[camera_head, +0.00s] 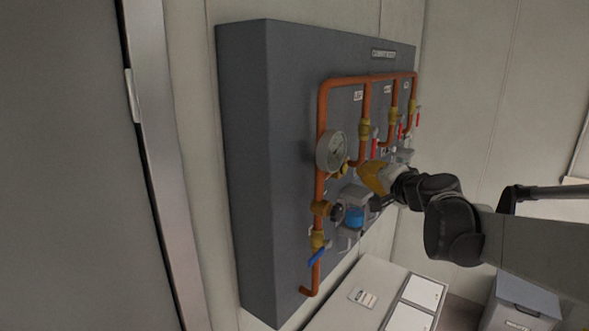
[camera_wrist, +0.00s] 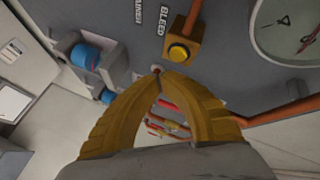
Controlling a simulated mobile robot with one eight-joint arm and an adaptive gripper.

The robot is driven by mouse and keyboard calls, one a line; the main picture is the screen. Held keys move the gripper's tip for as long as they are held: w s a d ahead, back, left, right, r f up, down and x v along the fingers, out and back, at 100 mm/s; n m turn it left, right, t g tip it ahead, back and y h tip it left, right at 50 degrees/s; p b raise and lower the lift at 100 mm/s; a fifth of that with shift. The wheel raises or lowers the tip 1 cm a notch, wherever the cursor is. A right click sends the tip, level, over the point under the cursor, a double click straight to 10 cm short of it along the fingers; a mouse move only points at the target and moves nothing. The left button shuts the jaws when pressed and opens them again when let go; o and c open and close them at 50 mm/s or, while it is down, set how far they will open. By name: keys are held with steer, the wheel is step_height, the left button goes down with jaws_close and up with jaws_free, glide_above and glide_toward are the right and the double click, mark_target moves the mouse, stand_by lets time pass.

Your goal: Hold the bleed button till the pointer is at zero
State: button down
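The bleed button (camera_wrist: 179,53) is a round yellow cap on a brass block beside the BLEED label (camera_wrist: 163,20) in the wrist view. The gauge (camera_head: 331,151) has a pale round dial; part of it shows at the upper right of the wrist view (camera_wrist: 287,28). Its red pointer is partly seen there, but I cannot read its value. My gripper (camera_wrist: 158,74) has its yellow fingertips together, just below and left of the button in the picture. The tips look apart from the button. In the head view my gripper (camera_head: 366,177) is in front of the panel, right of the gauge.
Copper pipes (camera_head: 345,82) with brass valves and red handles run over the grey panel (camera_head: 245,130). A blue-capped device (camera_head: 356,217) and a blue lever (camera_head: 316,257) sit below the gauge. A white cabinet (camera_head: 340,300) stands beneath. A grey door (camera_head: 65,160) is at left.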

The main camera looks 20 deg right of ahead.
steer(key=shift+w+a, duration=0.55)
steer(key=shift+w, duration=0.1)
steer(key=shift+w, duration=0.1)
stand_by(1.0)
steer(key=shift+w+a, duration=0.25)
steer(key=shift+w, duration=0.05)
steer(key=shift+w+a, duration=0.25)
stand_by(0.7)
steer(key=shift+d, duration=0.1)
stand_by(1.1)
steer(key=shift+s+d, duration=0.4)
steer(key=shift+s, duration=0.25)
steer(key=shift+d, duration=0.1)
steer(key=shift+s+d, duration=0.75)
steer(key=shift+s, duration=0.25)
steer(key=shift+s+d, duration=0.7)
steer(key=shift+s, duration=0.25)
